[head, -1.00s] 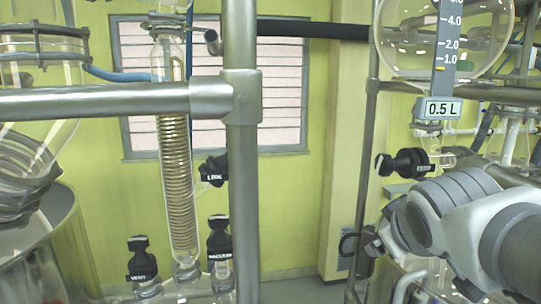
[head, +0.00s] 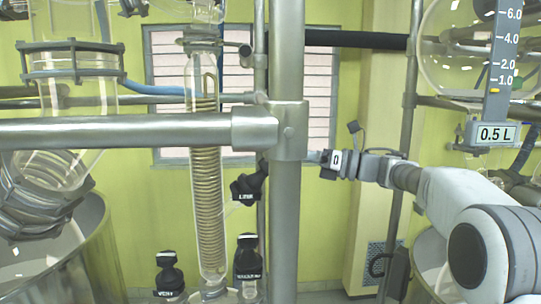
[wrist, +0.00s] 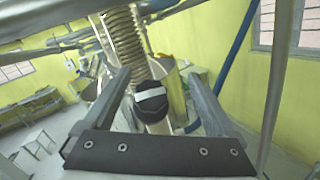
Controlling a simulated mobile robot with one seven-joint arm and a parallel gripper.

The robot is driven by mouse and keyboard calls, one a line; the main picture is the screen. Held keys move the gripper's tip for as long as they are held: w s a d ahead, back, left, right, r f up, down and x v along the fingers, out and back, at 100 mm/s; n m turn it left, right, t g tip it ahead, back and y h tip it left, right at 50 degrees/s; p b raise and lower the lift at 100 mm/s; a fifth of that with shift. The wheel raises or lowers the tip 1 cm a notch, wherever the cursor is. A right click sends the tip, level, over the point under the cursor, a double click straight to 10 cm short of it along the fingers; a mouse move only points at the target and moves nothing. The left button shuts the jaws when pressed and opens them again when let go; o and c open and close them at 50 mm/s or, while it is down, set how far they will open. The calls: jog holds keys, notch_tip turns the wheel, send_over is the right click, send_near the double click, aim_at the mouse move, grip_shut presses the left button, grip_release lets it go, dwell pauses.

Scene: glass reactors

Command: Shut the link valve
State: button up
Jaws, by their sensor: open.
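The link valve (head: 248,185) is a black knob with a white "LINK" label, on a glass side arm beside the coiled condenser (head: 207,180), left of the steel post. In the wrist view a black knob with a white band (wrist: 151,97), seemingly the link valve, sits between my two fingers. My gripper (head: 313,157) reaches in from the right, partly hidden by the post. In the wrist view my gripper (wrist: 156,76) is open, with a finger on each side of the knob and gaps visible. Whether the fingertips reach past the knob is unclear.
The vertical steel post (head: 289,220) and the horizontal rail (head: 120,132) stand close to my gripper. The vent valve (head: 169,275) and the vacuum valve (head: 248,258) are below. A graduated glass vessel (head: 455,50) hangs at the right.

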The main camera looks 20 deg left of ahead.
aim_at(263, 163)
jog(key=s+a+f+n+g+p, duration=0.1)
jog(key=a, duration=0.1)
jog(key=s+a+f+n+g+h+p, duration=0.1)
jog(key=a, duration=0.1)
jog(key=s+a+f+n+g+p, duration=0.1)
jog(key=a+n, duration=0.1)
jog(key=shift+s+a+h, duration=0.1)
jog(key=shift+s+h, duration=0.2)
jog(key=c, duration=1.4)
jog(key=shift+f, duration=0.1)
jog(key=shift+m+t+b, duration=0.3)
jog(key=shift+m+b, duration=0.15)
jog(key=shift+m, duration=0.05)
